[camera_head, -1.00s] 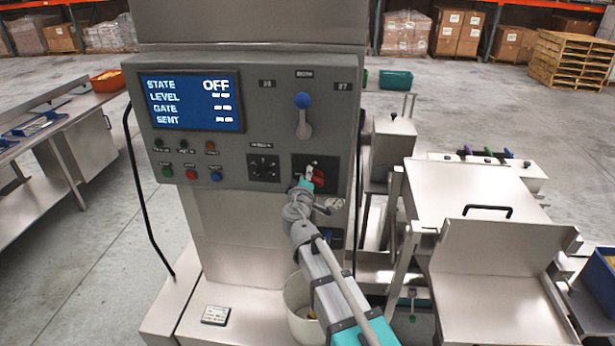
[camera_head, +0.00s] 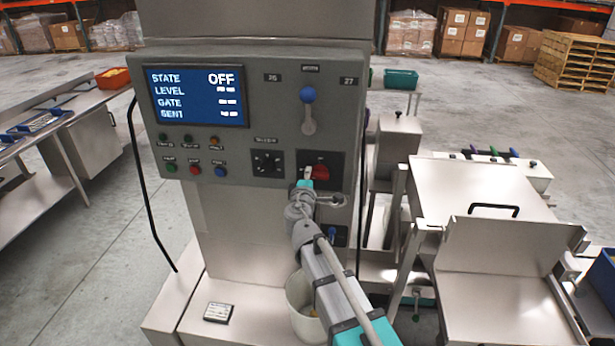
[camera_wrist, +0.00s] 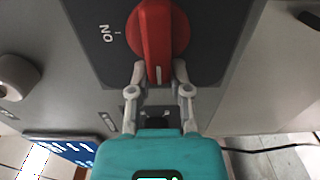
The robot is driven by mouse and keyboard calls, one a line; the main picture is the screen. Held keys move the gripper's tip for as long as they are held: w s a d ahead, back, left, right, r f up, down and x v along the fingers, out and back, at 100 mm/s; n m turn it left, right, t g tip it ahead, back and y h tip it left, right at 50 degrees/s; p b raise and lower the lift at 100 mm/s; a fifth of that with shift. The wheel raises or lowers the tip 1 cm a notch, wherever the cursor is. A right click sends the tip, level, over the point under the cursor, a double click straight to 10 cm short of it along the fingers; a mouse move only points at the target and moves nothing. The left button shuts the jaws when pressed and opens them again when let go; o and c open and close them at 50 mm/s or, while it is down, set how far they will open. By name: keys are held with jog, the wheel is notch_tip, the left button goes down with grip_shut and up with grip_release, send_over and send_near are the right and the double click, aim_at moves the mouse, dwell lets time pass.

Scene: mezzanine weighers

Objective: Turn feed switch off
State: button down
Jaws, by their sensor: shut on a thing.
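The feed switch is a red rotary knob (camera_wrist: 157,40) on a black plate in the wrist view. The mark "ON" is on the plate to the left of the knob. My gripper (camera_wrist: 158,75) has its two fingers on either side of the knob's handle, shut on it. In the head view the red switch (camera_head: 320,171) shows at the lower right of the grey panel, partly hidden by my gripper (camera_head: 307,180). The panel's blue screen (camera_head: 197,97) reads STATE OFF.
A white bucket (camera_head: 298,300) stands below my arm. Steel weigher frames (camera_head: 480,190) are at the right.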

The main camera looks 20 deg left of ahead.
jog(key=shift+w+d, duration=0.1)
jog(key=shift+d, duration=0.25)
jog(key=c, duration=0.8)
grip_release()
jog(key=shift+o, duration=1.2)
jog(key=shift+w, duration=0.15)
jog(key=shift+a, duration=0.1)
jog(key=shift+s, duration=0.2)
jog(key=shift+s, duration=0.2)
jog(key=v, duration=1.1)
jog(key=shift+s, duration=0.2)
